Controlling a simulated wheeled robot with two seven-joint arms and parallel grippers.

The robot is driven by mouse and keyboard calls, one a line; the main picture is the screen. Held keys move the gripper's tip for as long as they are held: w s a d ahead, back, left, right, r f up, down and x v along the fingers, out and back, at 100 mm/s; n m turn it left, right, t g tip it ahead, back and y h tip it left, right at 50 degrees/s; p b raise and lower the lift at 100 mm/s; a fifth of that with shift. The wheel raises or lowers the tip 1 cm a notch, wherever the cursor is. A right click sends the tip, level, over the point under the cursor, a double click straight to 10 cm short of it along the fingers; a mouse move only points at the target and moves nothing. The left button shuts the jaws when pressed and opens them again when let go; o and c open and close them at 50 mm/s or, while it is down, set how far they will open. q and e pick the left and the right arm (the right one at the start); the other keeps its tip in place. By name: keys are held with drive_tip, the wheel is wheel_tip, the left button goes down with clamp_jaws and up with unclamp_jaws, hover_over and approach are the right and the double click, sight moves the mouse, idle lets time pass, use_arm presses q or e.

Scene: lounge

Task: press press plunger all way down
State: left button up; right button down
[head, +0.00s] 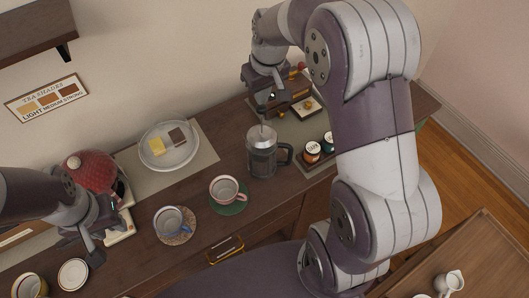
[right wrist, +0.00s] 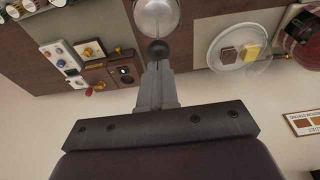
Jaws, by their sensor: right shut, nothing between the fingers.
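The press (head: 262,158) is a glass pot with a dark handle and a silver lid. It stands upright on the wooden counter, right of the middle. In the right wrist view its round silver lid (right wrist: 156,17) is at the top, with the dark plunger knob (right wrist: 158,49) just past my fingertips. My right gripper (head: 271,109) is shut and empty, pointing down above the press. It also shows in the right wrist view (right wrist: 158,70). I cannot tell whether it touches the knob. My left gripper (head: 101,248) hangs at the left; its fingers are unclear.
Jars (head: 312,151) stand right of the press.

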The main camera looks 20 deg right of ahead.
sight(262, 107)
drive_tip(key=shift+f+b, duration=3.25)
drive_tip(key=shift+f, duration=1.55)
drive_tip(key=shift+r, duration=0.1)
wheel_tip(262, 107, up, 6)
drive_tip(key=p, duration=0.5)
drive_tip(key=shift+p, duration=0.3)
